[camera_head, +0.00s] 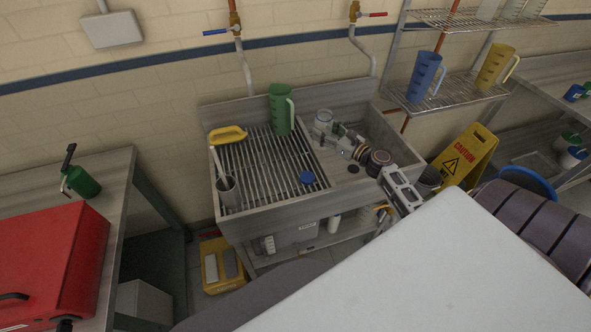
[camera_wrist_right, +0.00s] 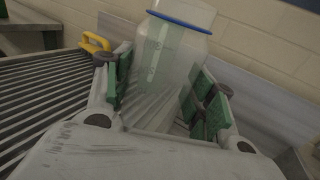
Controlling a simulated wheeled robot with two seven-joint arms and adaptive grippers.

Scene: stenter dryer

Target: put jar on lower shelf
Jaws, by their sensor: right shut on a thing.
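A clear jar (camera_head: 323,119) with a blue rim stands over the sink unit in the head view. In the right wrist view the jar (camera_wrist_right: 168,60) is upright but leaning, between the green finger pads. My right gripper (camera_head: 338,132) is shut on it, and its lower part is partly hidden by the gripper. A wire wall rack has a lower shelf (camera_head: 437,103) to the right of the sink. Another low shelf (camera_head: 325,243) runs under the sink. My left gripper is not in view.
Blue (camera_head: 425,77) and yellow (camera_head: 494,67) jugs occupy the rack's lower shelf. A caution sign (camera_head: 464,157) stands below.

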